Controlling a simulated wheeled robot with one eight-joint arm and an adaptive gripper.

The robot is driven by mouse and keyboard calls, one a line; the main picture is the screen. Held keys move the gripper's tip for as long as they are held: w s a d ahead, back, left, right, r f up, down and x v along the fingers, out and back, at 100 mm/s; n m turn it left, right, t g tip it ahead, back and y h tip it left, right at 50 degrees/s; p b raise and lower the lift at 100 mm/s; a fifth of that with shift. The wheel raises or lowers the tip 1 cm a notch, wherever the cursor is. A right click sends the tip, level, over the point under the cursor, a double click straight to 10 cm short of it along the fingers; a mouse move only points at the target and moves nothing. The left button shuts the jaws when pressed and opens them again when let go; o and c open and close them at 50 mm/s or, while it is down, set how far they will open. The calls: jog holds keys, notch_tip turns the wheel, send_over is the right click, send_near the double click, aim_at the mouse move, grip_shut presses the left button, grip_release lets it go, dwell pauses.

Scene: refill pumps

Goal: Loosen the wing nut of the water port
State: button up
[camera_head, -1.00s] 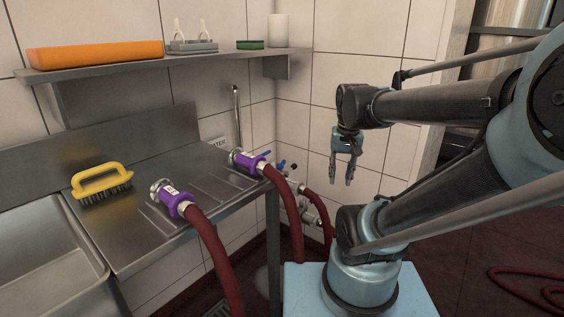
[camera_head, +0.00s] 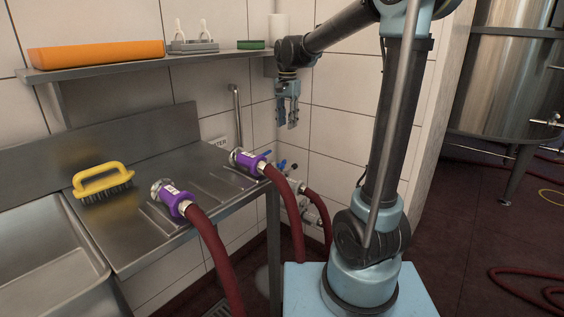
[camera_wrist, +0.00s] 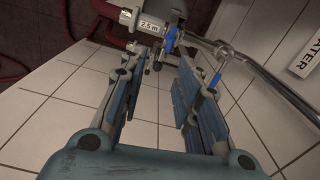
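The WATER sign (camera_wrist: 306,55) is on the tiled wall at the right in the wrist view; part of it shows behind the hose ends in the head view (camera_head: 218,142). Beside it runs a chrome pipe (camera_wrist: 262,70). Blue levers (camera_wrist: 170,40) and metal fittings show near the pipe, and dark red hoses join fittings low in the corner (camera_head: 292,183). I cannot make out the wing nut. My gripper (camera_head: 287,125) points down, empty, above and apart from the fittings. Its fingers are spread with a gap between them in the wrist view (camera_wrist: 160,66).
A steel counter (camera_head: 150,232) with a sink holds a yellow brush (camera_head: 98,182) and two purple-collared hose ends (camera_head: 172,198) (camera_head: 246,162). A shelf (camera_head: 110,70) above holds an orange block (camera_head: 96,54). Hose lies on the right floor (camera_head: 520,282).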

aim_at(282, 161)
jog(key=f, duration=0.5)
jog(key=w+a+f, duration=0.1)
jog(key=f, duration=0.5)
jog(key=a+f, duration=0.1)
jog(key=f, duration=0.5)
jog(key=shift+w+f, duration=0.25)
jog(key=shift+w, duration=0.05)
jog(key=shift+c, duration=0.2)
grip_shut()
